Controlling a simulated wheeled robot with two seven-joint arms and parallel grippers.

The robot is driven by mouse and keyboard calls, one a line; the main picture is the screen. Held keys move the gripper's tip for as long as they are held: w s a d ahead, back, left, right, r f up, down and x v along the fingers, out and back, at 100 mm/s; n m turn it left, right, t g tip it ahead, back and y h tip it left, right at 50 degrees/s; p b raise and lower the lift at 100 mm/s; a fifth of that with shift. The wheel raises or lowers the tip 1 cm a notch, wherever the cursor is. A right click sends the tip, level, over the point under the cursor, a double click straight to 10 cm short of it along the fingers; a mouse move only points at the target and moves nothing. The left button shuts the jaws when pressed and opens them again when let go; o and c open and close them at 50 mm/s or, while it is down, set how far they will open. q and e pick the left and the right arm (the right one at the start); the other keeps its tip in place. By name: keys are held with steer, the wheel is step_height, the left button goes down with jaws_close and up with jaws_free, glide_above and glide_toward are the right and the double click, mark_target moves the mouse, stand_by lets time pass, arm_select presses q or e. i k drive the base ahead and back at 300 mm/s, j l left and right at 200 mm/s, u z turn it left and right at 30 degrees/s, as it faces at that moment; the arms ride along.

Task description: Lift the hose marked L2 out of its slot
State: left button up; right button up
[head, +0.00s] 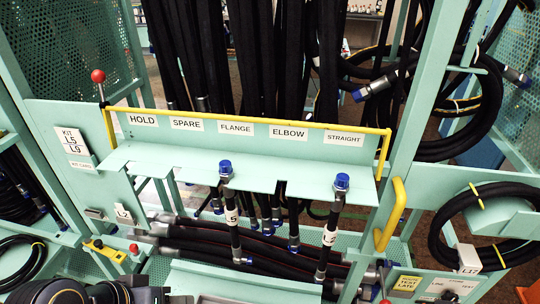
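Two black hoses with blue caps hang upright in slots of the pale green shelf (240,172). The left hose (235,240) has a white band that seems to end in 5. The right hose (322,262) has a white band whose marking is too small and turned to read, so I cannot tell whether it is L2. A white tag (123,213), perhaps L2, is on the frame at left. Dark parts at the bottom left are my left arm, with what looks like its gripper body (143,290); its fingertips do not show. My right gripper is not in view.
A yellow rail (250,119) runs above the slot labels, HOLD to STRAIGHT. Thick hoses (205,238) lie in the tray below. Coiled hoses (485,225) hang at right, beside a yellow handle (391,214). A red-knobbed lever (98,78) stands at left.

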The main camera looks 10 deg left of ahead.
mark_target(331, 228)
steer(key=j+z, duration=0.15)
steer(key=j, duration=0.6)
steer(key=k+j+z, duration=0.15)
steer(key=j, duration=0.6)
